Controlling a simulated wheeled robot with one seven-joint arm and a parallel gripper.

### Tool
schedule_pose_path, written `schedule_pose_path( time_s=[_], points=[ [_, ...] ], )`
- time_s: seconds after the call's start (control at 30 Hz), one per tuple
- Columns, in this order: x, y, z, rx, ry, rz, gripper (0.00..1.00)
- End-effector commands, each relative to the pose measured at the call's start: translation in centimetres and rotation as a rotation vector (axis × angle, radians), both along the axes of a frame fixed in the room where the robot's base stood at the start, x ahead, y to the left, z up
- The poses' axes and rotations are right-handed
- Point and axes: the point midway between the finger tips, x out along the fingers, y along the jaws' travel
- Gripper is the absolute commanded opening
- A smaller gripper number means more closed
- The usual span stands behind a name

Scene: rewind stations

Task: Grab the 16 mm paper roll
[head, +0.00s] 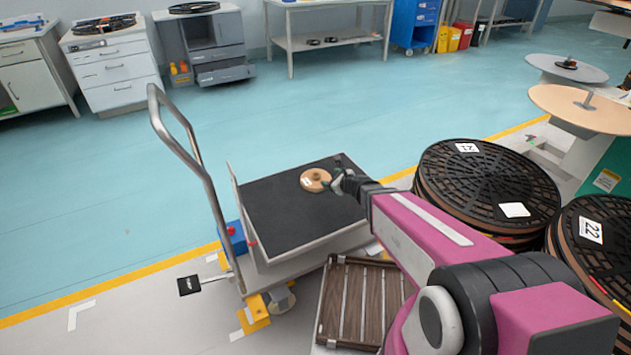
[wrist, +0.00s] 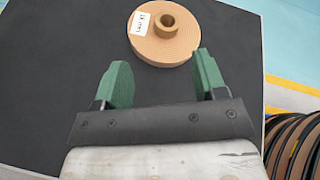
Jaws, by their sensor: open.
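The paper roll (head: 316,180) is a flat tan disc with a raised hollow core and a white label. It lies flat on the black top of a cart (head: 285,215). In the wrist view the roll (wrist: 175,45) sits at the top middle, just beyond my fingertips. My gripper (wrist: 158,75) has two green fingers, spread apart with nothing between them. In the head view my gripper (head: 340,180) is close to the right side of the roll. I cannot read the size on the label.
The cart has a tall metal handle (head: 180,140) on its left. Stacks of black reels (head: 490,185) stand close on the right. The cart top around the roll is clear.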

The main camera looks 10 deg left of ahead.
Motion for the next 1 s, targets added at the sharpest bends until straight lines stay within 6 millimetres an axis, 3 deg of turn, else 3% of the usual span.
schedule_pose_path(
  time_s=[0.1, 0.3, 0.7, 1.0],
  points=[
    [0.6, 0.9, -1.2, 0.130, 0.099, -0.130, 0.65],
    [1.1, 1.4, -2.0, 0.232, 0.179, -0.233, 0.65],
    [4.8, 4.1, -4.0, 0.238, 0.184, -0.238, 0.65],
    [6.5, 5.0, -5.0, 0.237, 0.182, -0.238, 0.65]
  ],
)
